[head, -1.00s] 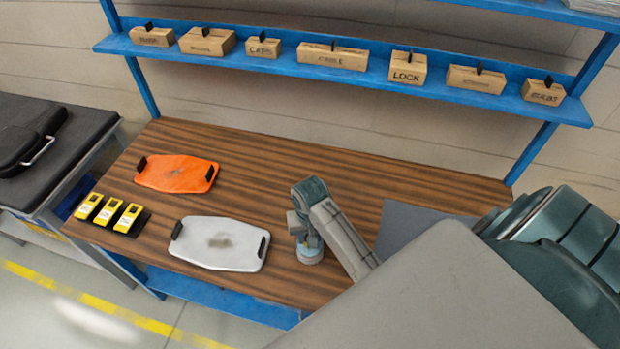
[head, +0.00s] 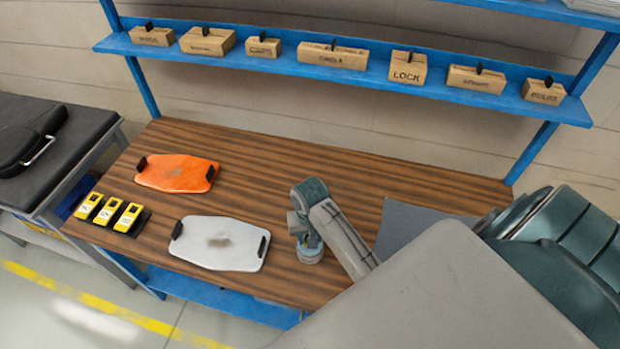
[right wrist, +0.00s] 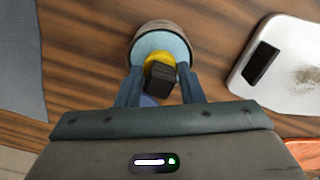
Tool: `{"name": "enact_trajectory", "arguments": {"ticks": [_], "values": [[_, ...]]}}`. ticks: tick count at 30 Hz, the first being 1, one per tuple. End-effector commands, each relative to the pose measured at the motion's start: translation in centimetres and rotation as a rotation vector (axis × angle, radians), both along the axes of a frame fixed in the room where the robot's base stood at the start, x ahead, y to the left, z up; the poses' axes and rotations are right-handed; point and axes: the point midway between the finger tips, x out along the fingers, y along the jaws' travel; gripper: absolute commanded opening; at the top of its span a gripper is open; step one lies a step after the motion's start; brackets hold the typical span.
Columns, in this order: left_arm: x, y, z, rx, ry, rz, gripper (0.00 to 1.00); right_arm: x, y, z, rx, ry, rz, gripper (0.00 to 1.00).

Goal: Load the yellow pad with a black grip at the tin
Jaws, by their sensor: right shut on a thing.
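My right gripper (right wrist: 160,88) is shut on the black grip (right wrist: 160,76) of the yellow pad (right wrist: 158,59). The pad shows as a yellow rim past the grip, over the pale blue round face of the tin (right wrist: 150,43). I cannot tell whether the pad touches that face. The tin has a brownish outer side and stands on the wooden table. In the head view my right gripper (head: 311,236) points down at the tin (head: 310,258), and its arm hides the pad. My left gripper is not in view.
A white board (head: 215,245) with black end grips lies left of the tin, an orange board (head: 177,174) behind it. Several yellow devices (head: 112,211) stand at the table's left edge. A grey mat (head: 400,228) lies right. Boxes line the blue shelf (head: 290,68). The back-right table is clear.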

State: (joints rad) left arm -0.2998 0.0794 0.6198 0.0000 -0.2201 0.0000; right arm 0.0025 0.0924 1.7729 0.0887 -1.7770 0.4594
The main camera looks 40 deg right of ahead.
Motion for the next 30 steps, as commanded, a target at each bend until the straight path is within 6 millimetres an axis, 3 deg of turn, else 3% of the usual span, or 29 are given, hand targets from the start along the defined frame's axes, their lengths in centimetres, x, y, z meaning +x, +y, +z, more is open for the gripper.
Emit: {"name": "enact_trajectory", "arguments": {"ticks": [30], "values": [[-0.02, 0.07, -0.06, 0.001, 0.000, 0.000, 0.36, -0.01, 0.01, -0.73, 0.000, 0.000, 0.000, 0.16]]}}
